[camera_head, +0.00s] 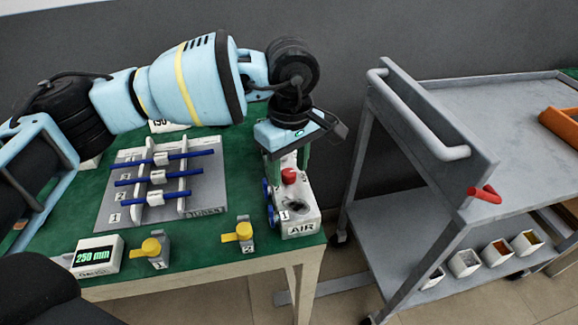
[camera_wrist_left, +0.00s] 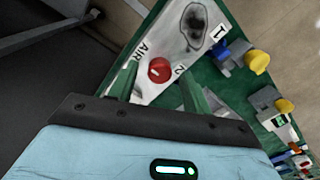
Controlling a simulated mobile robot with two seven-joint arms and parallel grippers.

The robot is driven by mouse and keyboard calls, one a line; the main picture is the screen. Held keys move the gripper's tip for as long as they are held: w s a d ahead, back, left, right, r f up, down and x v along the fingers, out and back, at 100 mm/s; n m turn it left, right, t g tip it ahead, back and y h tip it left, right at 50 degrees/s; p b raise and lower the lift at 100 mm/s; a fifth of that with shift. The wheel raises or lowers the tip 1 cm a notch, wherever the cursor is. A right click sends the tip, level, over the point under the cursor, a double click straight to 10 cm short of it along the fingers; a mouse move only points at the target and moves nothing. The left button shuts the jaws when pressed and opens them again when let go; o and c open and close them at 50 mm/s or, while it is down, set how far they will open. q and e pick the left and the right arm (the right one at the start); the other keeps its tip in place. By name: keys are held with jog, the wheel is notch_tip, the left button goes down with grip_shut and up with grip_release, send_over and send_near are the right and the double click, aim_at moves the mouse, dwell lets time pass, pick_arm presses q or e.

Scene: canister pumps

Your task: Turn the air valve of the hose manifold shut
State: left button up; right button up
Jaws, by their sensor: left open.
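The hose manifold (camera_head: 299,227) is a pale box labelled AIR at the right front of the green table, with blue fittings on its left side. Its red knob (camera_head: 289,175), likely the air valve, sits on top and shows as a round red cap in the left wrist view (camera_wrist_left: 160,70). A dark round patch with a "1" lies nearer its front. My left gripper (camera_head: 288,168) points down over the manifold, open, its green fingers on either side of the red knob. Whether they touch it I cannot tell. My right gripper is not in view.
A grey rack (camera_head: 205,190) with blue rods stands left of the manifold. Yellow-handled valves (camera_head: 152,247) and a "250 mm" display (camera_head: 97,254) line the front edge. A grey cart (camera_head: 480,110) with an orange bin (camera_head: 562,124) stands right, across a floor gap.

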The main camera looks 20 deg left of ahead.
pick_arm(q)
jog(key=shift+f, duration=0.4)
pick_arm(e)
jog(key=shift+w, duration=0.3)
pick_arm(q)
jog(key=shift+c, duration=0.4)
jog(key=c, duration=0.9)
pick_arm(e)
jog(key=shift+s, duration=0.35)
